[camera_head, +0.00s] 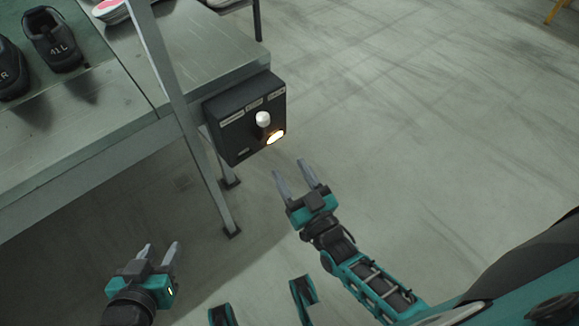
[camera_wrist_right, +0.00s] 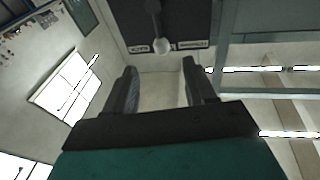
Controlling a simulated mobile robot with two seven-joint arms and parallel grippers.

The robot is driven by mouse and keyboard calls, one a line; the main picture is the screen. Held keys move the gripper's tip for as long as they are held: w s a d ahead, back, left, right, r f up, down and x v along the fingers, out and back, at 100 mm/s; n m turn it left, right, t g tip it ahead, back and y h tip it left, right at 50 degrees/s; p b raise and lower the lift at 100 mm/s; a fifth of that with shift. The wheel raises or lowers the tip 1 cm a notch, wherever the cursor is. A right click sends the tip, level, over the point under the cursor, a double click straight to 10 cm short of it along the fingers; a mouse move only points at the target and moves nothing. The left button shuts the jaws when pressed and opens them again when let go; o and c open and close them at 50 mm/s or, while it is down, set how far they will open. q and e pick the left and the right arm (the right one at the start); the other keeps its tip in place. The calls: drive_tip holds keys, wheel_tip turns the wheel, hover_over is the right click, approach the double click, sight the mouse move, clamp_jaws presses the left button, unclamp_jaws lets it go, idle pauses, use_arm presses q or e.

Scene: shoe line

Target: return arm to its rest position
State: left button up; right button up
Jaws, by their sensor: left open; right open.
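My right gripper (camera_head: 299,175) is open and empty, in the air below and to the right of a black control box. Its two fingers also show in the right wrist view (camera_wrist_right: 160,85), apart with nothing between them. My left gripper (camera_head: 158,253) is open and empty, at the lower left, below the table in the picture. The control box (camera_head: 237,128) has a white knob (camera_head: 263,118) and a lit lamp (camera_head: 276,137). The box and knob also show at the top of the right wrist view (camera_wrist_right: 162,44). Neither gripper touches anything.
A grey metal table (camera_head: 110,108) with a slanted post (camera_head: 165,65) fills the upper left. Dark shoes (camera_head: 52,40) marked with sizes stand on its green surface (camera_head: 95,50). Open grey floor (camera_head: 420,110) lies to the right.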

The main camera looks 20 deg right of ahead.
idle(0.4)
drive_tip(key=s+n+g, duration=0.1)
drive_tip(key=s+g, duration=0.8)
use_arm(q)
drive_tip(key=s+a+r+y+p, duration=0.1)
drive_tip(key=a+r+p, duration=0.2)
drive_tip(key=r+p, duration=0.7)
drive_tip(key=p, duration=0.4)
drive_tip(key=shift+s, duration=0.25)
use_arm(e)
drive_tip(key=d+r+h, duration=0.1)
drive_tip(key=d+r, duration=0.2)
drive_tip(key=r, duration=0.7)
drive_tip(key=shift+s+d, duration=0.15)
drive_tip(key=shift+s, duration=0.25)
use_arm(q)
drive_tip(key=shift+f, duration=0.1)
drive_tip(key=shift+s+d, duration=0.1)
use_arm(e)
drive_tip(key=shift+r, duration=0.1)
